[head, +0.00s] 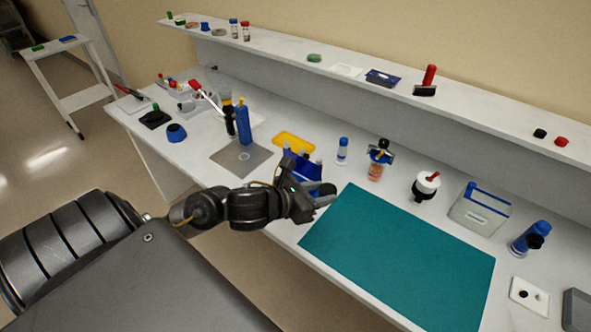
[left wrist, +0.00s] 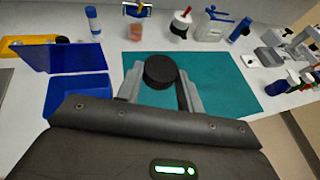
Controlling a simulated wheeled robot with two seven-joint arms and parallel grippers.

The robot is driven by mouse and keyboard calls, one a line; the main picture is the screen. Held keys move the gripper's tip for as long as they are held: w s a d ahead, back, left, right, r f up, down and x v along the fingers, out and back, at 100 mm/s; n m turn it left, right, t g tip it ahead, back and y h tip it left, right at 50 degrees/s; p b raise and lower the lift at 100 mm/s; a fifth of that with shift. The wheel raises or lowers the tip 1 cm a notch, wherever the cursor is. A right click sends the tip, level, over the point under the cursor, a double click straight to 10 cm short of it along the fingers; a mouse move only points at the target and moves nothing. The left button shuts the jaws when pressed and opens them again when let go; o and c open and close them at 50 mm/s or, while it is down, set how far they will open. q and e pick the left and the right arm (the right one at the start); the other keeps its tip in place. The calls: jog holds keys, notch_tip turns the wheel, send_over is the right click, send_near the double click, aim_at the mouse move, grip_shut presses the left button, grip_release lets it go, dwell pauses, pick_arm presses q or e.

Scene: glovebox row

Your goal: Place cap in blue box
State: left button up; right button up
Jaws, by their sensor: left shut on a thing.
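My left gripper (head: 318,197) is shut on a round black cap. In the left wrist view the cap (left wrist: 160,70) sits between the fingertips of the left gripper (left wrist: 160,88), with the teal mat behind it. The blue box (head: 300,163) stands open just beyond the gripper in the head view, partly hidden by my wrist. In the left wrist view the blue box (left wrist: 78,92) is left of the gripper, its lid (left wrist: 78,58) raised at the back. The cap is outside the box. My right gripper is not in view.
The teal mat (head: 400,255) is bare. Behind it stand a small bottle (head: 342,150), an orange jar (head: 376,172), a black-and-white pot (head: 425,187) and a clear container (head: 480,210). A yellow tray (head: 293,142) lies behind the box. A long shelf (head: 330,68) runs along the back.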

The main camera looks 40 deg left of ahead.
pick_arm(q)
jog(key=shift+s+a+f+n+y+p, duration=0.1)
jog(key=shift+s+a+n+y+p, duration=0.3)
jog(key=shift+s+a+n+y, duration=0.65)
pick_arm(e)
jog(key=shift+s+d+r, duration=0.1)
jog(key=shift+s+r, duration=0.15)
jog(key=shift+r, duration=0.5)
pick_arm(q)
jog(key=w+a+f+b, duration=0.7)
jog(key=a+f+b, duration=0.2)
jog(key=b, duration=0.6)
jog(key=shift+a, duration=1.15)
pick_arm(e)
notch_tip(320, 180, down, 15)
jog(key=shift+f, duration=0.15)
pick_arm(q)
jog(key=f, duration=0.4)
jog(key=shift+w+a, duration=0.15)
jog(key=shift+a, duration=0.25)
jog(key=shift+t, duration=0.3)
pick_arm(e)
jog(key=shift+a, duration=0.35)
